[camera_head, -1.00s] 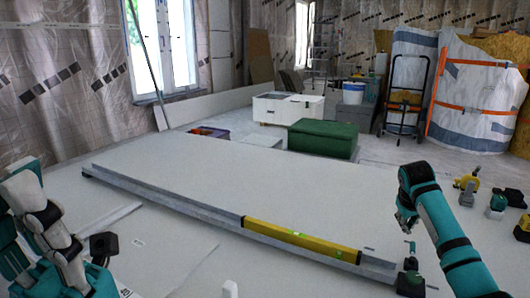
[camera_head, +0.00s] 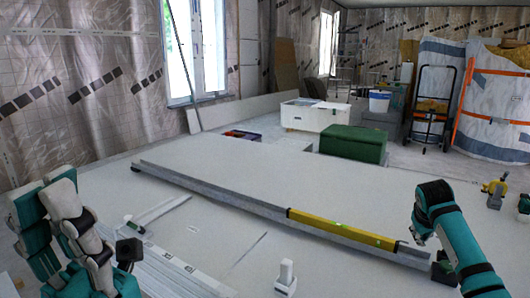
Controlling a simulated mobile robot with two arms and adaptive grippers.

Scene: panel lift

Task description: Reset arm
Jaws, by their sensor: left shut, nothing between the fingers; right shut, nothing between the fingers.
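My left arm is folded at the left edge, with its dark gripper (camera_head: 130,251) shut and empty low over the floor. My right arm reaches in from the lower right. Its gripper (camera_head: 422,238) is small and partly hidden by my own arm; it is shut and empty. It appears near the right end of a yellow spirit level (camera_head: 340,231), apart from it as far as I can tell. The level lies along the near edge of a large pale panel (camera_head: 230,170).
A dark tool (camera_head: 445,268) sits near the panel's right corner. A white post-like object (camera_head: 286,278) stands in front. Pale strips (camera_head: 160,265) lie at lower left. Behind are a green box (camera_head: 353,143), a white chest (camera_head: 315,115), a hand truck (camera_head: 432,105) and wrapped bales (camera_head: 495,110).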

